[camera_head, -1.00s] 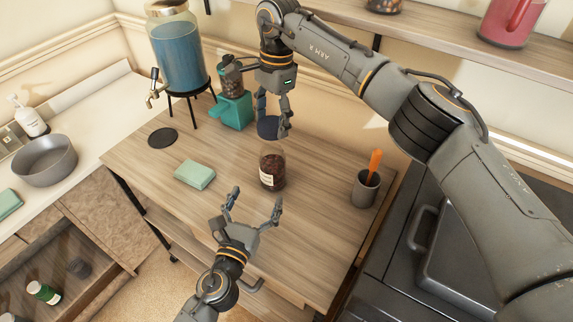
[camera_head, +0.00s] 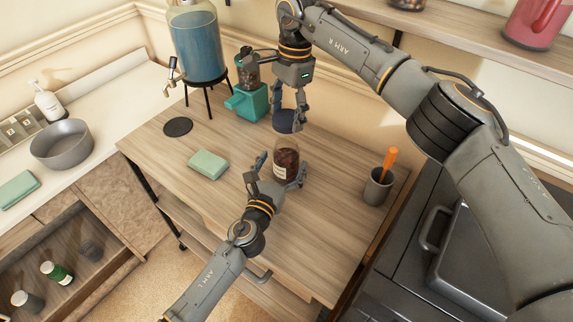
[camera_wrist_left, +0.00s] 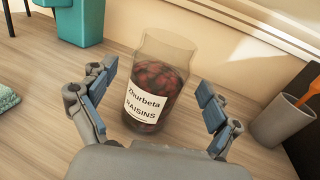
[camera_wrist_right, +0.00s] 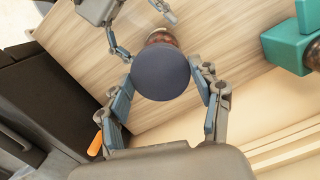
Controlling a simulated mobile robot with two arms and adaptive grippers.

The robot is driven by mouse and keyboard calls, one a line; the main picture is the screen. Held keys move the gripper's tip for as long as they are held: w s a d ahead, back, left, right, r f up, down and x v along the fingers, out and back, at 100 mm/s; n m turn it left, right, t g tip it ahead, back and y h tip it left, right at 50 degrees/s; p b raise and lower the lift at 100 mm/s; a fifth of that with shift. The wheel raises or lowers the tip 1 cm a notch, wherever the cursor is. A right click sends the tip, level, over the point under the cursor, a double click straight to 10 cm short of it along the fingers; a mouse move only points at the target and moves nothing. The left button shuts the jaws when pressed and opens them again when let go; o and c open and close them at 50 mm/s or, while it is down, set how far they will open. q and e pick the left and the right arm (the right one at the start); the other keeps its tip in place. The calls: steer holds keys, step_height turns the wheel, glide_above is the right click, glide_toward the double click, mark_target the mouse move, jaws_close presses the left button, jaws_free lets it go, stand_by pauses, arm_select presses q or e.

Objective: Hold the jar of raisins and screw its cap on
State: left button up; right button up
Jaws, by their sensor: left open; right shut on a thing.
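The jar of raisins (camera_head: 286,160) stands upright and uncapped on the wooden table. In the left wrist view the glass jar (camera_wrist_left: 153,85) shows its raisins label, between the open fingers. My left gripper (camera_head: 280,176) is open around the jar's lower part, with gaps on both sides. My right gripper (camera_head: 288,112) is shut on the dark blue cap (camera_head: 284,121), held above and slightly behind the jar. In the right wrist view the round cap (camera_wrist_right: 160,72) sits between the fingertips and hides part of the jar.
A teal grinder (camera_head: 250,101) and a blue drink dispenser (camera_head: 197,45) stand at the back. A grey cup (camera_head: 378,188) with an orange tool stands to the right.

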arm_select(q)
steer(key=shift+x, duration=1.4)
steer(key=c, duration=1.8)
arm_select(e)
steer(key=shift+f, duration=2.5)
